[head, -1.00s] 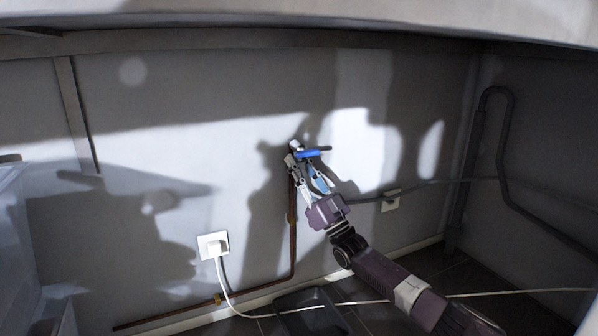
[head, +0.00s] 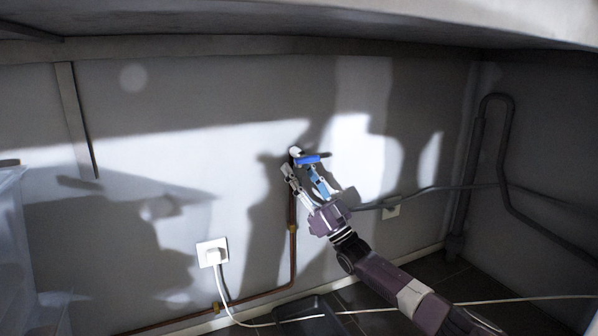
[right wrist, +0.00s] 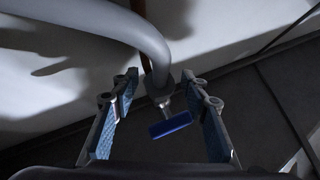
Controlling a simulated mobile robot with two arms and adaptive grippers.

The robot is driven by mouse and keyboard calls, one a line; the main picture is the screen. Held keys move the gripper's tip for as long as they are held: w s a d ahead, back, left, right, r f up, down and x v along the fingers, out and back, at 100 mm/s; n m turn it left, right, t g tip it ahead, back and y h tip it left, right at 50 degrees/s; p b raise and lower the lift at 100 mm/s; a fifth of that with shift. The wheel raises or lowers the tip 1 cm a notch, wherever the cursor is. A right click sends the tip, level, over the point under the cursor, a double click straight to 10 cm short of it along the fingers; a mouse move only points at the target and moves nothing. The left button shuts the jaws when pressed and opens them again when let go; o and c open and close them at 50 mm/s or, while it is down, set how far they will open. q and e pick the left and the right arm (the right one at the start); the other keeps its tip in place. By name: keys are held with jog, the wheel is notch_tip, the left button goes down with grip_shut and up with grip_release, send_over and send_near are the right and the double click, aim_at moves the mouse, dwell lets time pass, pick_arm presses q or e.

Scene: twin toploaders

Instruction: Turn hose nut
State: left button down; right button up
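A blue tap handle (head: 312,158) sits on a small valve on the back wall, at the top of a copper pipe. In the right wrist view, a thick grey hose (right wrist: 112,22) curves down to a dark hose nut (right wrist: 158,88), with the blue handle (right wrist: 170,125) just below it. My right gripper (head: 302,169) is at the valve. In the right wrist view the gripper (right wrist: 165,88) is open. Its fingers stand to the left and right of the nut and handle, with visible gaps. In the head view the nut is too small to make out. My left gripper is not in view.
A copper pipe (head: 293,250) runs down the wall and along its foot. A white socket (head: 212,252) with a plugged cable is at lower left. A black tray (head: 305,312) lies on the floor. Grey drain pipes (head: 505,150) stand at right. A worktop overhangs above.

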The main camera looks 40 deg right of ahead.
jog(key=v, duration=1.2)
